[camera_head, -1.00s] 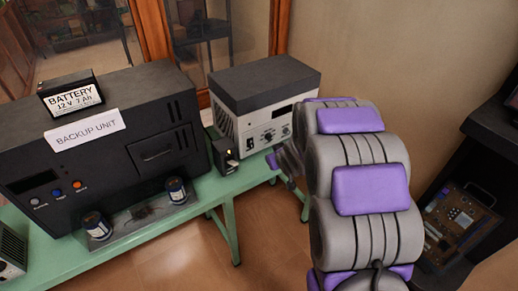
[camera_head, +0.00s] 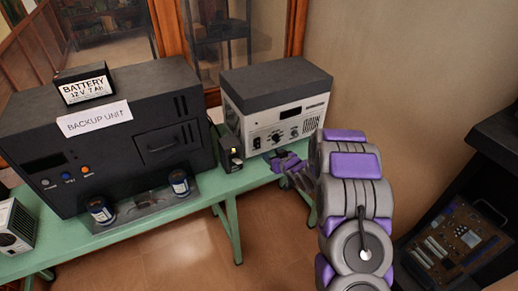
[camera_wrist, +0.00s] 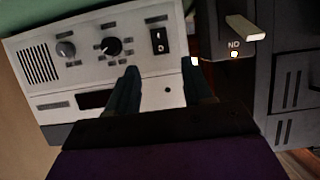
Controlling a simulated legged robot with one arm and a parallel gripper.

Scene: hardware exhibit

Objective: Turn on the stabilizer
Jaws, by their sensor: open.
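The stabilizer (camera_head: 276,108), a pale box with a dark grey top, stands on the green bench. Its front has knobs, a dark display and a black rocker switch (camera_head: 257,142). In the wrist view the stabilizer's front (camera_wrist: 75,75) appears turned over, with the rocker switch (camera_wrist: 160,41) near the top centre. My gripper (camera_head: 284,163) is in front of the stabilizer's lower front. In the wrist view my gripper (camera_wrist: 162,80) has its two fingers apart with nothing between them. The switch shows beyond the fingertips, roughly between them; I cannot tell whether they touch the panel.
A small black box (camera_head: 231,150) with a lit yellow indicator stands just left of the stabilizer; its pale lever (camera_wrist: 245,28) shows near the right finger. The large black backup unit (camera_head: 110,150) carries a battery (camera_head: 85,88). A dark cabinet (camera_head: 480,190) stands right.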

